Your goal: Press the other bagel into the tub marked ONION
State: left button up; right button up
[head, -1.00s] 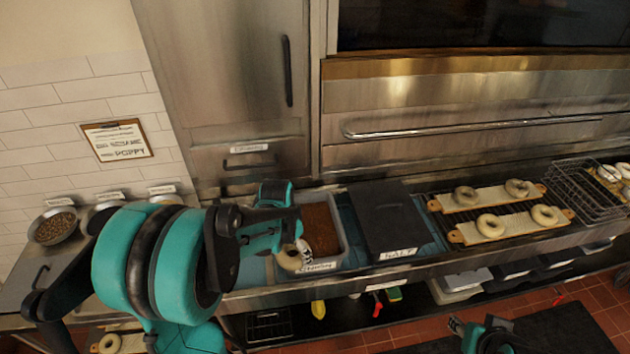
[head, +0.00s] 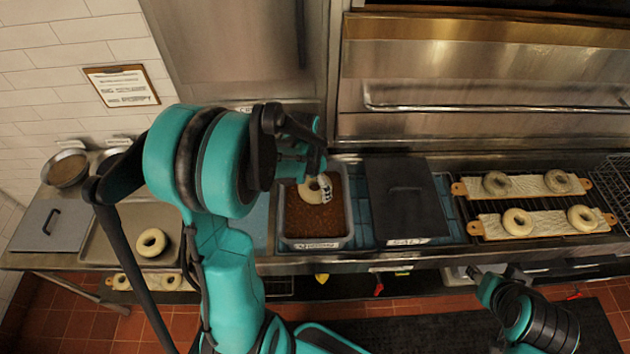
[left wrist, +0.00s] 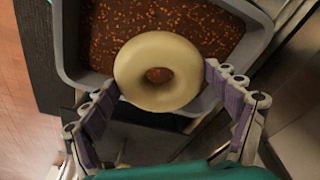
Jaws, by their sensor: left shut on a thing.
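My left gripper (head: 322,184) is shut on a pale ring-shaped bagel (head: 308,192). It holds the bagel over the back part of a grey tub (head: 283,226) filled with brown, speckled topping (head: 318,218). The tub's front label is too small to read. In the left wrist view the fingers (left wrist: 160,84) grip the bagel (left wrist: 135,75) by its sides, and the topping (left wrist: 100,35) shows beyond it. I cannot tell whether the bagel touches the topping. My right gripper (head: 486,275) is low at the right, away from the tub; its jaws are unclear.
A dark lidded tub (head: 405,205) stands right of the open tub. Two boards with bagels (head: 517,222) lie further right. Another bagel (head: 151,243) lies on a metal tray (head: 105,255) at left. A clipboard (head: 122,86) hangs on the tiled wall.

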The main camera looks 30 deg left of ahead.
aim_at(314, 205)
pick_arm(q)
jog(key=shift+s+f+b, duration=0.1)
jog(key=shift+f+b, duration=2.75)
jog(key=shift+f, duration=0.75)
jog(key=shift+f+b, duration=0.35)
jog(key=shift+r, duration=0.1)
notch_tip(314, 205, up, 10)
jog(key=p, duration=0.7)
